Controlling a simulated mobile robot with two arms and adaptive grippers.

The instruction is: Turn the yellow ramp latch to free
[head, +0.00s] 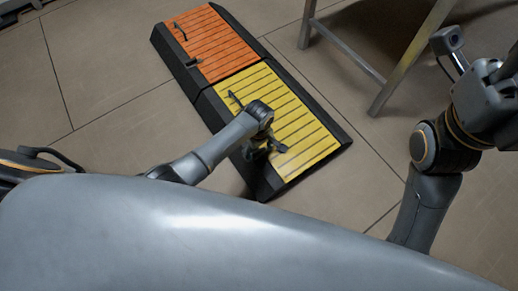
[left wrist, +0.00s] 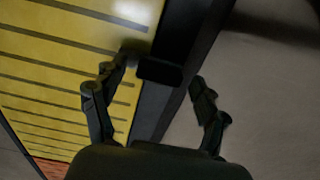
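The yellow ramp (head: 308,140) lies on the floor, a ribbed yellow panel with a black border. My left gripper (head: 265,152) is over its near left edge, pointing down. In the left wrist view the gripper's two fingers (left wrist: 158,95) stand apart. A black block, seemingly the latch (left wrist: 160,72), shows on the ramp's black edge beyond and between the fingertips, with a dark lever-like part reaching onto the yellow (left wrist: 70,60). I see no clear contact. In the head view the arm and gripper largely hide this spot. My right gripper is at the right edge, its fingers not visible.
An orange ramp (head: 207,45) with black handle-like parts adjoins the yellow one at the far end. A thin black bar (head: 236,98) shows on the yellow ramp's far left side. A metal-legged stand (head: 410,60) is at upper right. Tiled floor (head: 100,70) to the left is clear.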

